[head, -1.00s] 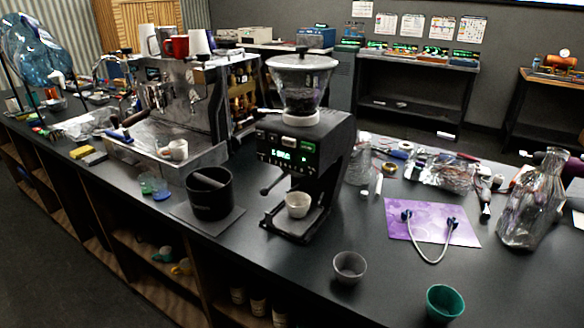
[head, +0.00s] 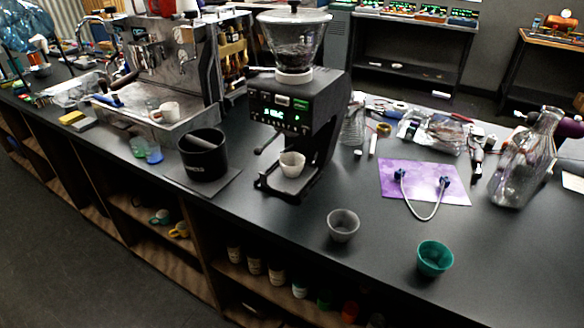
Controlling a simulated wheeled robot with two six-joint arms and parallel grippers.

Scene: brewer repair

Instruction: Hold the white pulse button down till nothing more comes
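The black grinder (head: 325,120) stands on the counter with a clear hopper (head: 290,45) on top, dark contents inside. Its front panel has a lit green display (head: 274,115). Above the display sits a small whitish button (head: 282,100), likely the white pulse button, beside a green one (head: 300,104). Whether it is pressed is too small to tell. A white cup (head: 292,164) stands on the grinder's base below the spout; its contents cannot be made out. Neither of my grippers shows in the head view.
A black knock bin (head: 204,158) stands left of the grinder, beyond it an espresso machine (head: 175,60). A grey cup (head: 343,225) and teal cup (head: 435,258) stand at the front. A purple mat (head: 425,190) and a glass jug (head: 525,165) are right. The counter's front right is clear.

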